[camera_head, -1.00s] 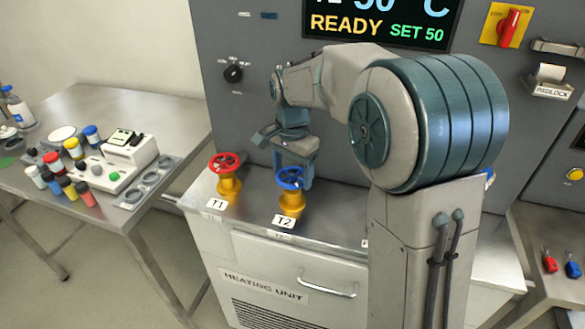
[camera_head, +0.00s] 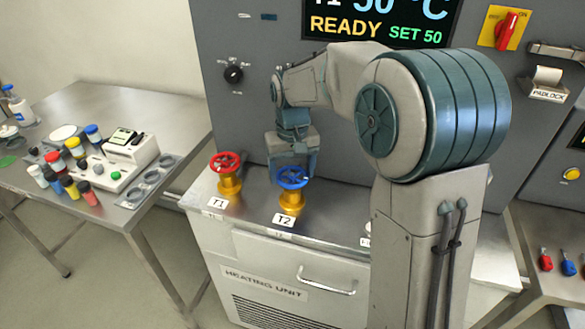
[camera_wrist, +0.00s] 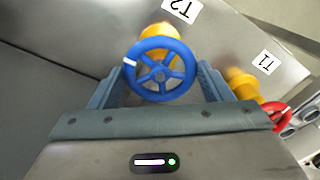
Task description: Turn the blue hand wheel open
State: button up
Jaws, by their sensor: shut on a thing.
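The blue hand wheel (camera_head: 292,178) sits on a yellow valve body (camera_head: 291,201) behind the label T2, on the heating unit's top. In the wrist view the spoked blue wheel (camera_wrist: 147,47) shows a white mark on the left of its rim. My gripper (camera_head: 292,172) is over the wheel from above, shut on it. In the wrist view its two fingers (camera_wrist: 158,84) stand on opposite sides of the rim. The exact contact points are hard to see.
A red hand wheel (camera_head: 225,162) on a similar yellow valve stands close to the left, at label T1. The grey cabinet panel (camera_head: 255,115) rises behind. A side table (camera_head: 95,105) with several small bottles stands left. A display (camera_head: 380,22) reads READY, SET 50.

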jog(key=n, duration=0.4)
jog(key=shift+n+p, duration=0.3)
jog(key=shift+p, duration=0.05)
jog(key=n+p, duration=0.1)
jog(key=n, duration=0.3)
jog(key=shift+r+n, duration=0.1)
jog(key=shift+n, duration=0.2)
jog(key=n+p, duration=0.1)
jog(key=n, duration=0.3)
jog(key=n+p, duration=0.1)
jog(key=n, duration=0.4)
jog(key=shift+p, duration=0.35)
jog(key=n+p, duration=0.2)
jog(key=n, duration=0.2)
jog(key=shift+w+n, duration=0.1)
jog(key=shift+n, duration=0.2)
jog(key=n+p, duration=0.3)
jog(key=n, duration=0.1)
jog(key=shift+r+n+p, duration=0.1)
jog(key=shift+n+p, duration=0.2)
jog(key=n+p, duration=0.3)
jog(key=n, duration=0.1)
jog(key=shift+p, duration=0.4)
jog(key=shift+n+p, duration=0.95)
jog(key=shift+n, duration=1.05)
